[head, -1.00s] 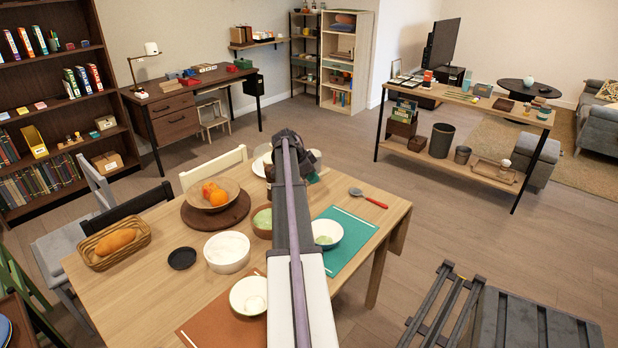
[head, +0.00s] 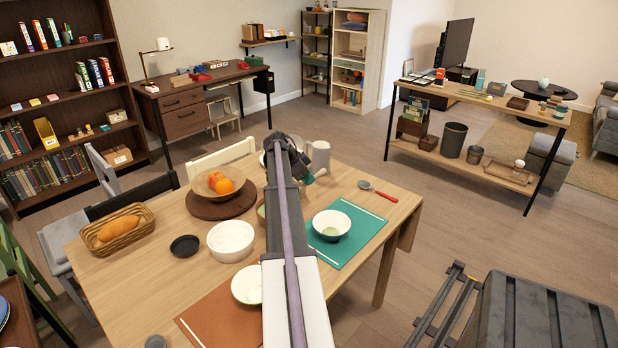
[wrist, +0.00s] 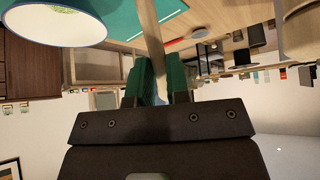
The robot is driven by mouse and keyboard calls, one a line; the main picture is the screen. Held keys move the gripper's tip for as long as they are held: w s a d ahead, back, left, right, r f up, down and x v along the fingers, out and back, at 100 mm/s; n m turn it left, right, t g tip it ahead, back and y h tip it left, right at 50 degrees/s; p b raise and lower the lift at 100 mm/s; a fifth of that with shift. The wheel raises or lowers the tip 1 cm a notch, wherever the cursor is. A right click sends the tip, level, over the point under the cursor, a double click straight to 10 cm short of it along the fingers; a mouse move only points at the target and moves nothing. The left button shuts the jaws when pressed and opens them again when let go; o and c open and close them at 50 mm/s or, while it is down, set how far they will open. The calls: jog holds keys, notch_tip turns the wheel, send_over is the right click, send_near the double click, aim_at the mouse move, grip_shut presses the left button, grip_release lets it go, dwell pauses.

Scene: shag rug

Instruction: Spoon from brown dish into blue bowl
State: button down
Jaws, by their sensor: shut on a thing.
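My gripper (head: 308,178) is over the far part of the table, partly hidden by my arm. The wrist view shows its green fingers (wrist: 159,80) shut on a narrow tan-grey strip that looks like the spoon's handle (wrist: 151,35); the spoon's far end is out of view. The blue bowl (head: 332,224), pale inside with something green in it, stands on the green mat, to the right of and nearer than the gripper. It also shows at the wrist view's top left (wrist: 60,28).
A red-handled spoon (head: 378,191) lies on the table (head: 400,208) near its right edge. A grey mug (head: 319,155) stands behind the gripper. Left of my arm are a fruit bowl (head: 205,190), white bowl (head: 231,250), black dish (head: 185,246) and bread basket (head: 145,225).

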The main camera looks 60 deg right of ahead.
aim_at(302, 185)
jog(key=f+b, duration=0.3)
jog(key=shift+w+a+f, duration=0.2)
jog(key=shift+w+f, duration=0.05)
jog(key=shift+f, duration=0.15)
jog(key=shift+w+a+r+t+y+p, duration=0.15)
jog(key=shift+w+a+t+y+p, duration=0.25)
jog(key=shift+p, duration=0.25)
jog(key=r+p, duration=0.1)
jog(key=r+t+y+p, duration=0.1)
jog(key=p, duration=0.1)
jog(key=r+p, duration=0.1)
jog(key=shift+s+d+t+y, duration=0.3)
jog(key=shift+d, duration=0.05)
jog(key=shift+s+d+r+t+y+p, duration=0.25)
jog(key=shift+r+p, duration=0.2)
jog(key=shift+p, duration=0.35)
jog(key=shift+a, duration=0.1)
